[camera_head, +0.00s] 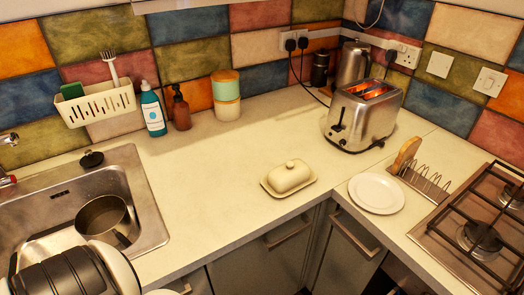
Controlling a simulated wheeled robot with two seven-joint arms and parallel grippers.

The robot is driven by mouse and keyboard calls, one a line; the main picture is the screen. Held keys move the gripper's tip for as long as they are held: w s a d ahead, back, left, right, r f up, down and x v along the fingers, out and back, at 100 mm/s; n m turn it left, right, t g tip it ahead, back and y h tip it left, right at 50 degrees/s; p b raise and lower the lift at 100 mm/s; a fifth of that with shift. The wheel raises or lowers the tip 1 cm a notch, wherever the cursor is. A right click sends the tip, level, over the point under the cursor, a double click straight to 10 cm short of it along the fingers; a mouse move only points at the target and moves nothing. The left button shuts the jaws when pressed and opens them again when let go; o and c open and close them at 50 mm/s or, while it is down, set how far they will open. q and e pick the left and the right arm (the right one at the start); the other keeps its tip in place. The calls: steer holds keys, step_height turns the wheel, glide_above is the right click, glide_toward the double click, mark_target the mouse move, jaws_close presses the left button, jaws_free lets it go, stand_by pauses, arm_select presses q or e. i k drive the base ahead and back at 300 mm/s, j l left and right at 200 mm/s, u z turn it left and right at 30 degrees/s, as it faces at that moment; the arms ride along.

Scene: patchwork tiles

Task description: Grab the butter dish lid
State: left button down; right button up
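The butter dish lid (289,176) is cream, domed and rounded, with a small knob on top. It sits on the butter dish base (269,188), a shallow cream tray with a rim. The dish stands on the counter near its front edge, left of the inner corner. A black and white part of my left arm shows at the bottom left, over the sink's front. Neither gripper's fingers are in view, and nothing touches the lid.
A white plate (376,194) lies right of the dish, with a toast rack (424,180) beside it. A steel toaster (364,115) stands behind, and a gas hob (478,235) is at right. The sink (62,203) holds a pot (107,219). Counter left of the dish is clear.

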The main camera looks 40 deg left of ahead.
mark_target(283, 178)
steer(key=u, duration=1)
